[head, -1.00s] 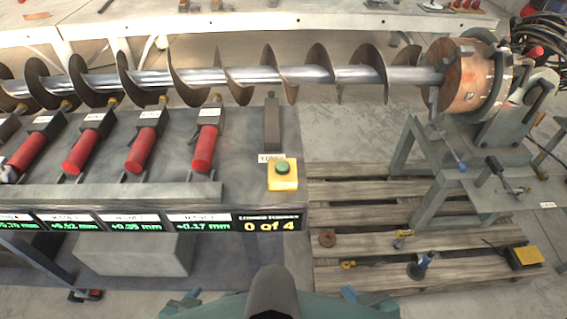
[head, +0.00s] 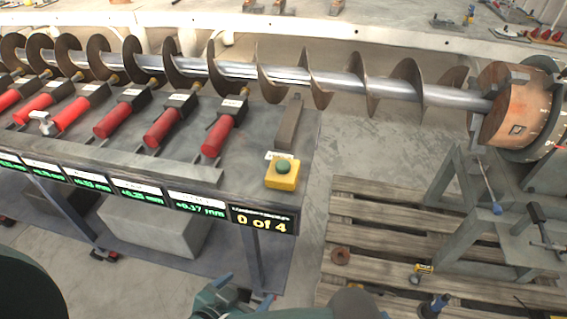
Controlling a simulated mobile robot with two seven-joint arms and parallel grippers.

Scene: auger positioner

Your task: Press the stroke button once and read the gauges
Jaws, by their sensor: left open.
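The yellow button box (head: 282,175) with a round green stroke button (head: 283,166) stands at the bench's front right corner, with nothing touching it. Several red-bodied gauges (head: 170,128) lie in a row below the auger (head: 330,82). Their green readouts (head: 139,194) are on the bench front; the digits are too small to read surely. The rightmost display (head: 262,219) shows 0 of 4. My left gripper (head: 245,291) is open at the bottom edge, below and left of the button, partly cut off. I cannot make out my right gripper.
A bracket post (head: 289,122) stands behind the button. The auger's right end sits in a brown round chuck (head: 507,118) on a grey stand (head: 465,190). A wooden pallet (head: 385,225) with small tools lies right of the bench. A silver fitting (head: 43,123) sits among the gauges.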

